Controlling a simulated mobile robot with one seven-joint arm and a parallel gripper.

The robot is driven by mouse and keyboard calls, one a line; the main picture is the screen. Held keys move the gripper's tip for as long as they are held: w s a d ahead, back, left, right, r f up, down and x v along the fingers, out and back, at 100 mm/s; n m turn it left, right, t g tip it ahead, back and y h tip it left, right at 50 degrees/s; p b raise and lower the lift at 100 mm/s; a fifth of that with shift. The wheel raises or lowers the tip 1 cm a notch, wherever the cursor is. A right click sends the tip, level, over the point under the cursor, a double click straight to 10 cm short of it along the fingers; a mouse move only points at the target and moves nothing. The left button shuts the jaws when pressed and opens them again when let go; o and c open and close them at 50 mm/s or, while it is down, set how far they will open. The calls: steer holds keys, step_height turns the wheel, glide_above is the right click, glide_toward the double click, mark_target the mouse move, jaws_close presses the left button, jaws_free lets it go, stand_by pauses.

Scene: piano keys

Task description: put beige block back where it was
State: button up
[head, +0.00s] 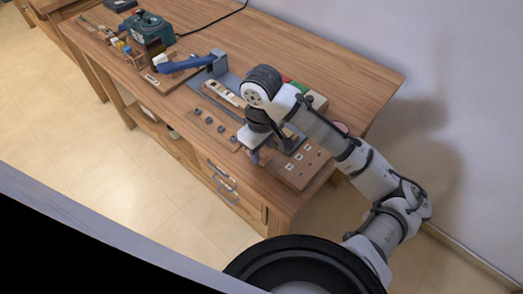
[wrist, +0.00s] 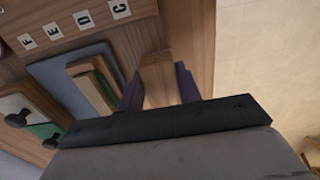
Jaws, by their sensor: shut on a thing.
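The beige block (wrist: 159,80) is a plain wooden piece between the two purple fingers of my gripper (wrist: 158,88) in the wrist view. My gripper is shut on it. In the head view my gripper (head: 257,155) points down near the front edge of the workbench, between two wooden boards. The block is too small there to make out clearly. A wooden board with the letter labels F, E, D and C (wrist: 82,18) lies beside the block in the wrist view; this labelled board also shows at the right end of the bench (head: 303,167).
A slotted wooden board (head: 213,127) lies left of my gripper on the workbench (head: 345,72). A blue-handled tool (head: 185,65) and a green machine (head: 150,30) stand farther left. In the wrist view, several wooden and green pieces (wrist: 92,88) sit close left of the fingers.

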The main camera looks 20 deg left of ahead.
steer(key=shift+f, duration=0.55)
steer(key=shift+f, duration=0.1)
steer(key=o, duration=1.2)
steer(key=shift+c, duration=0.2)
step_height(320, 180, up, 12)
steer(key=shift+p, duration=0.3)
